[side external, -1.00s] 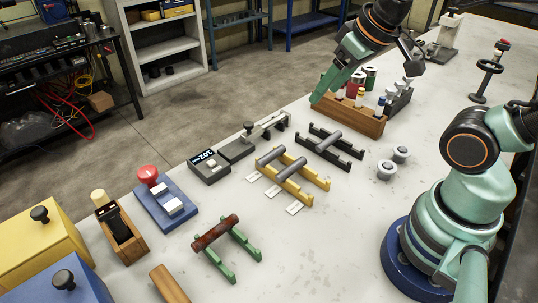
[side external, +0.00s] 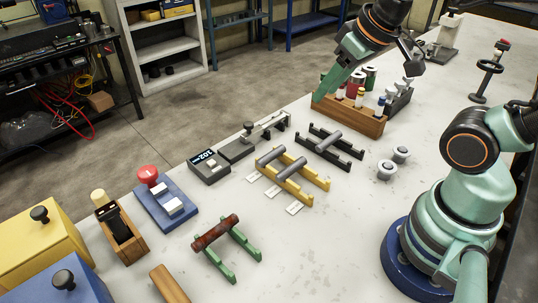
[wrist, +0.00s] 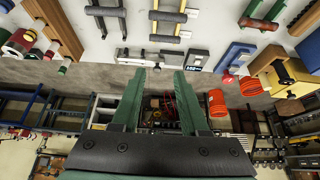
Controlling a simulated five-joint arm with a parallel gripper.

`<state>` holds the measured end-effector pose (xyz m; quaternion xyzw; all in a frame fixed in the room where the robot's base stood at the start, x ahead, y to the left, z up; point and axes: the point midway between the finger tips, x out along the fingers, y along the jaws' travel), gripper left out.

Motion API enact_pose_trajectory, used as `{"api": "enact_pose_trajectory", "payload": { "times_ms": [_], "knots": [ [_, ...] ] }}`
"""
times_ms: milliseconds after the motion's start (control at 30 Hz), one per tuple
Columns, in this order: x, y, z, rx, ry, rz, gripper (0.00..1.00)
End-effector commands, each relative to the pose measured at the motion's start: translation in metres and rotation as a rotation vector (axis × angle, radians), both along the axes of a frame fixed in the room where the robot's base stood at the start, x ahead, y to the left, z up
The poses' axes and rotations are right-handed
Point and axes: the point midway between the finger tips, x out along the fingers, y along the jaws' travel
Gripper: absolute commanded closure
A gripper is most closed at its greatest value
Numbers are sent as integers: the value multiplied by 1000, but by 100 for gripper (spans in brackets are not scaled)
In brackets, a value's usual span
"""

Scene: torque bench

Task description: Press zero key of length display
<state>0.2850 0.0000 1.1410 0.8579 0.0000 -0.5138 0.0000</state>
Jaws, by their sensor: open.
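The length display (side external: 209,172) is a small dark box on the bench with a lit readout on top and a small pale key (side external: 212,163) beside the readout. In the wrist view the display (wrist: 197,61) is right of centre, beyond the fingertips. My gripper (side external: 317,98) is at the back of the bench, by the left end of a wooden rack, well to the right of and apart from the display. In the wrist view my gripper (wrist: 158,72) has its two green fingers apart with nothing between them.
A slide gauge (side external: 250,138) stands right beside the display. Yellow rails (side external: 318,182) and black rails (side external: 345,145) with grey bars lie in front. A blue box with a red button (side external: 165,205) stands left of the display.

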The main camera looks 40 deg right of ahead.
Motion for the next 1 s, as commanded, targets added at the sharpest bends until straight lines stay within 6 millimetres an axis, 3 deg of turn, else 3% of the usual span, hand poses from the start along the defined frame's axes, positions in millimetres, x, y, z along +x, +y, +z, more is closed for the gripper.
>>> {"api": "enact_pose_trajectory", "payload": {
  "times_ms": [33,100,1000],
  "knots": [
    [0,0,0,0,0,0,79],
    [0,0,0,0,0,0,100],
    [0,0,0,0,0,0,100]
  ]
}}
